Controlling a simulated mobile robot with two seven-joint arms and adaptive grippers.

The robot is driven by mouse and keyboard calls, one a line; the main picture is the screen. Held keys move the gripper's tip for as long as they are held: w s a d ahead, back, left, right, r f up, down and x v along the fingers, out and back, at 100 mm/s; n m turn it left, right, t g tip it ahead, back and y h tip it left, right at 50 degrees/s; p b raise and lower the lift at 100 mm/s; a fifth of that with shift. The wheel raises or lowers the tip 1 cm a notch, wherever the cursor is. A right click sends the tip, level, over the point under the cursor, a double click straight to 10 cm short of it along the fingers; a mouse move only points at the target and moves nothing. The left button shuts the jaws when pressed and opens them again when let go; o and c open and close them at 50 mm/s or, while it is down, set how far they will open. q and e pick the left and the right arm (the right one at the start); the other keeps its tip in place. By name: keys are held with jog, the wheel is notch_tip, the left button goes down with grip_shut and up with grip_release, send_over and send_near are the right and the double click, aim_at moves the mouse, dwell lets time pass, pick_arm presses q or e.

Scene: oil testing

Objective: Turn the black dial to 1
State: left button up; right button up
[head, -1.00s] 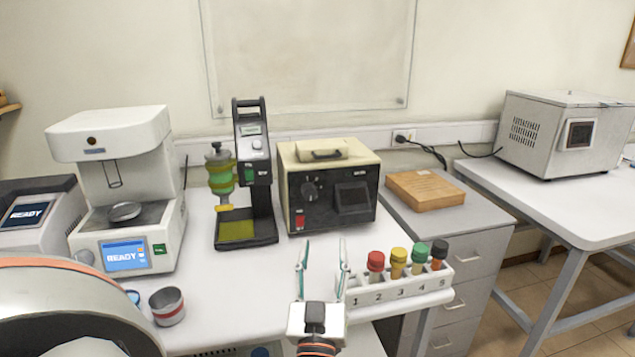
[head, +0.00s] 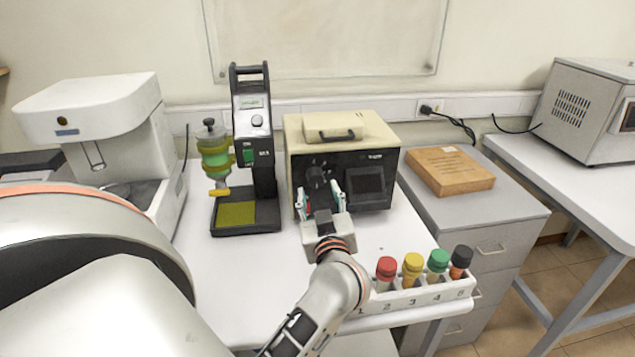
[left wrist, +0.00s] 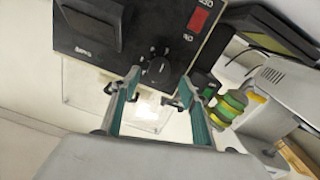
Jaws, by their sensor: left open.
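The black dial (head: 316,176) is on the black front panel of a beige box (head: 330,130), left of a dark square screen (head: 364,187). My left gripper (head: 319,191) is open and empty in front of that panel, its fingers pointing at the dial. In the left wrist view the dial (left wrist: 157,68) lies just beyond the gap between the two fingertips (left wrist: 158,83). I cannot tell whether a finger touches it. The marks around the dial are too small to read. A red switch (left wrist: 198,20) is on the same panel. My right gripper is not in view.
A black stand (head: 248,150) with a green-yellow container (head: 215,155) is left of the box. A white rack (head: 415,294) with several coloured-cap bottles is at the front right. The white table between stand and rack is mostly clear.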

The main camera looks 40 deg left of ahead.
aim_at(317, 183)
pick_arm(q)
jog(key=shift+x, duration=2.15)
jog(key=c, duration=1.1)
